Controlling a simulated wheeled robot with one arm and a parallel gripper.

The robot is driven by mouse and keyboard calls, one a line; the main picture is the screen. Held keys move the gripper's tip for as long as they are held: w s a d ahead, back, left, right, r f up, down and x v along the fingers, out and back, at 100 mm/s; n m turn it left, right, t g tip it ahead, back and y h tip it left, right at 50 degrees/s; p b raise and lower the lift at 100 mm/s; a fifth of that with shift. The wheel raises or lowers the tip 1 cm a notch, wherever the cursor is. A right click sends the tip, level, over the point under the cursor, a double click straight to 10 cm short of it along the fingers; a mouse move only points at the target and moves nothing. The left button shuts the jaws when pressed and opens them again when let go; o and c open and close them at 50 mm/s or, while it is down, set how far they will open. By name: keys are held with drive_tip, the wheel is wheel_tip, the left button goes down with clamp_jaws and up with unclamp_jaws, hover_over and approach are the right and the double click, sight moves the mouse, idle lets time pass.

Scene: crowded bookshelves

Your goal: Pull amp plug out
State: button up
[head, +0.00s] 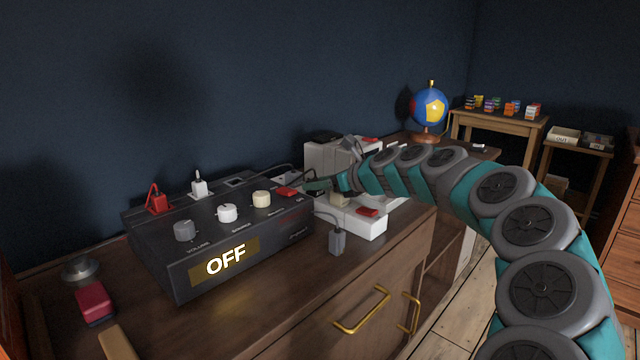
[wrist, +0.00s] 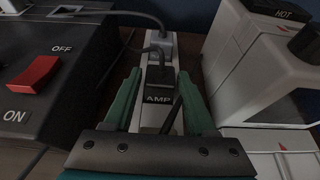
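The black plug labelled AMP (wrist: 158,92) sits on a white power strip (wrist: 151,117) in the middle of the wrist view. My gripper (wrist: 159,80) is open, with one green finger on each side of the plug and a narrow gap visible on both sides. In the head view my gripper (head: 318,185) is just right of the black amplifier (head: 235,235), whose display reads OFF. The fingers and arm hide the plug in the head view. The amplifier's red switch (wrist: 35,74) shows at left in the wrist view.
A white appliance marked HOT (wrist: 250,50) stands close on the right in the wrist view. Another plug and cable (wrist: 160,46) are behind the AMP plug. In the head view, a white box with a red switch (head: 368,212) and a hanging grey plug (head: 337,241) are near the cabinet's front edge.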

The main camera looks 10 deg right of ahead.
clamp_jaws()
idle(0.3)
drive_tip(key=shift+r+p, duration=1.9)
drive_tip(key=shift+p, duration=0.45)
